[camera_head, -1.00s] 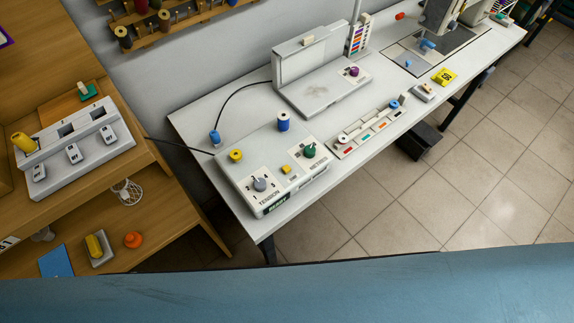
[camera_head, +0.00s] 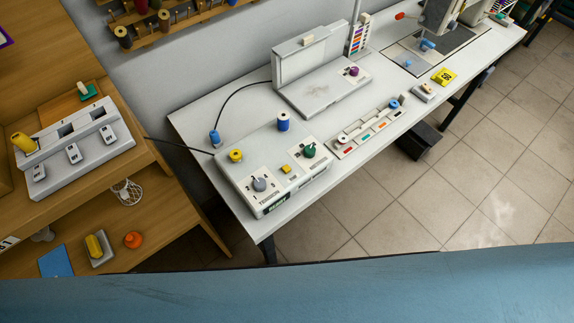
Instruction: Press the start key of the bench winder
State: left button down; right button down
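The bench winder appears to be the light grey box (camera_head: 236,186) on the left end of the white table. Its top carries a grey tension knob (camera_head: 260,184), a green knob (camera_head: 309,150) and a small yellow square key (camera_head: 286,169). A yellow spool (camera_head: 235,156) and a blue spool (camera_head: 283,123) stand at its back. A dark label with green letters (camera_head: 276,205) is on its front face. I cannot read which key is the start key. Neither of my grippers shows in the head view.
The white table (camera_head: 188,116) also bears a grey upright-backed unit (camera_head: 322,92), a parts tray (camera_head: 345,150) and a sewing machine (camera_head: 441,18). A wooden shelf (camera_head: 170,221) at the left holds a grey switch box (camera_head: 75,148).

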aim_at(286, 169)
jog(key=z, duration=1.35)
jog(key=k, duration=0.8)
jog(key=u, duration=1.15)
jog(key=i, duration=0.55)
jog(key=u, duration=0.05)
